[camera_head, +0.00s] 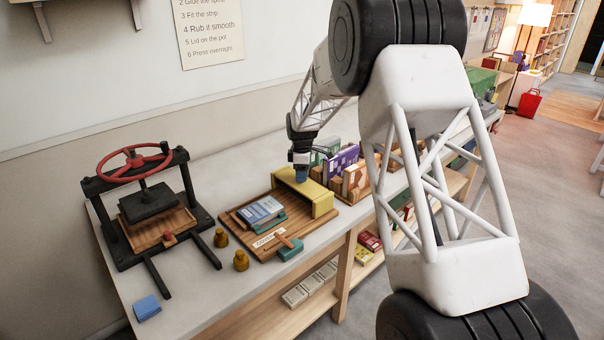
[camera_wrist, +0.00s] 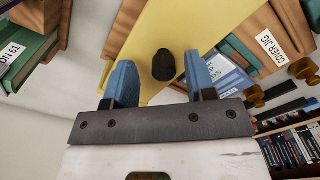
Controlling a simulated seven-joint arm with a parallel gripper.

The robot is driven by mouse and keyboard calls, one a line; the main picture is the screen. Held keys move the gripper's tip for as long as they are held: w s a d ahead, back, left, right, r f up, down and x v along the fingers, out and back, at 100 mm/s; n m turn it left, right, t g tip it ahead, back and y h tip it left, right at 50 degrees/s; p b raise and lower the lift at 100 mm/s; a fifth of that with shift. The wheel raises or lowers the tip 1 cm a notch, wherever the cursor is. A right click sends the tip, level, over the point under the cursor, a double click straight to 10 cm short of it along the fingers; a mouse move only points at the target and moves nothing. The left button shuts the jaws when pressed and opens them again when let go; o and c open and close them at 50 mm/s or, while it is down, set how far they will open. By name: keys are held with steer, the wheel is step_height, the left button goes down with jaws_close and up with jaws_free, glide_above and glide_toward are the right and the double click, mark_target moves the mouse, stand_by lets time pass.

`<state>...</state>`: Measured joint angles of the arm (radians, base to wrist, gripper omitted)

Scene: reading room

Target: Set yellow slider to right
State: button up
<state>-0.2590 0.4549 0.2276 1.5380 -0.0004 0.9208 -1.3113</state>
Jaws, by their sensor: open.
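The yellow slider (camera_head: 321,204) is a long bar at the back right part of the wooden jig board (camera_head: 304,233). In the wrist view the slider (camera_wrist: 192,28) fills the upper middle, with a dark knob (camera_wrist: 163,65) on it. My gripper (camera_head: 302,175) is over the slider in the head view. In the wrist view its two blue fingertips (camera_wrist: 160,74) are open, one on each side of the knob, with gaps on both sides. I cannot tell how far down the fingers reach along the knob.
Upright books (camera_head: 342,160) in wooden holders stand close behind the slider. Brass weights (camera_head: 241,261) and a press (camera_head: 135,160) stand left. The front-left tabletop is mostly clear.

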steer(key=shift+r, duration=3.75)
steer(key=shift+s+d+r, duration=0.25)
steer(key=shift+r, duration=0.15)
steer(key=s+d+r+m, duration=0.3)
steer(key=s+d+r, duration=0.2)
steer(key=s, duration=0.4)
steer(key=s+d+r+m+t, duration=0.1)
steer(key=s+d+r+m, duration=0.3)
steer(key=s, duration=0.6)
steer(key=s+d+r+m, duration=0.2)
steer(key=s+d+r, duration=0.45)
steer(key=s, duration=0.25)
steer(key=s+d+f+m, duration=0.1)
steer(key=s+d+m, duration=0.1)
steer(key=s, duration=0.8)
steer(key=s+d+f+m+t, duration=0.1)
steer(key=s+d+m, duration=0.2)
steer(key=s, duration=0.8)
steer(key=s+d+f+m, duration=0.2)
steer(key=s+d+m, duration=0.1)
steer(key=s, duration=0.7)
steer(key=shift+s+m+t, duration=0.25)
steer(key=shift+m+t, duration=0.05)
steer(key=shift+m, duration=0.3)
